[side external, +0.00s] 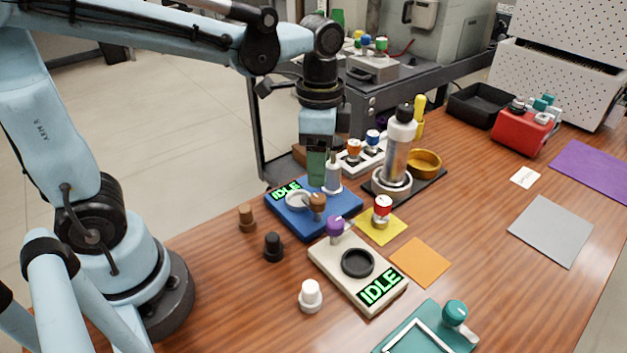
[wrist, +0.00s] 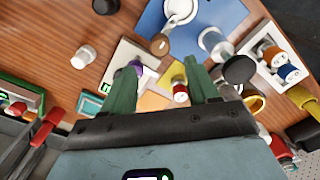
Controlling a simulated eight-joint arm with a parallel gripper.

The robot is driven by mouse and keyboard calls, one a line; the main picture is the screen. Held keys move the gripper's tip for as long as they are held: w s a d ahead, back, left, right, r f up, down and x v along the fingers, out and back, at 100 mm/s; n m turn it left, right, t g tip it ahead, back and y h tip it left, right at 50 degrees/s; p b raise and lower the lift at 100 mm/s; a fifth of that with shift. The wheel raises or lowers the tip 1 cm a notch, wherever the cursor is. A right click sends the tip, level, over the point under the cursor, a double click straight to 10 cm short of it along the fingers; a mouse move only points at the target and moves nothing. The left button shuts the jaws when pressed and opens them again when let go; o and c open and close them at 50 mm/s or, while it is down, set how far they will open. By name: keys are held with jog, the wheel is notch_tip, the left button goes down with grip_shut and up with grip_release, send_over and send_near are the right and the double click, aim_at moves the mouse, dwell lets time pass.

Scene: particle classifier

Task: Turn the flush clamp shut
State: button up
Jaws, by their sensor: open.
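No part is labelled as the flush clamp, so I cannot tell which one it is. Candidates are the brown knob (side external: 317,202) on the blue IDLE unit (side external: 340,222), the purple knob (side external: 335,225) on the cream IDLE unit (side external: 328,262), and the teal knob (side external: 455,312) on the teal unit (side external: 463,335). My gripper (side external: 316,182) points down over the blue unit, beside a grey post (side external: 333,172). In the wrist view my gripper (wrist: 162,66) has its green fingers apart, nothing held between them. The brown knob (wrist: 159,44) shows ahead of the fingers there.
A tall clear cylinder (side external: 397,162) with a black cap stands right of my gripper, near a brass ring (side external: 424,163). A white block (side external: 362,160) holds orange and blue knobs. Loose brown (side external: 247,218), black (side external: 273,247) and white (side external: 311,296) pieces stand in front.

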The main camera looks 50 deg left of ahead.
jog(key=shift+r, duration=2.3)
jog(key=s+a+f+n+t, duration=0.3)
jog(key=a+f+n+t, duration=0.1)
jog(key=n+t, duration=0.3)
jog(key=shift+s+a+f+n, duration=0.15)
jog(key=shift+s+a+n, duration=0.15)
jog(key=shift+n, duration=0.8)
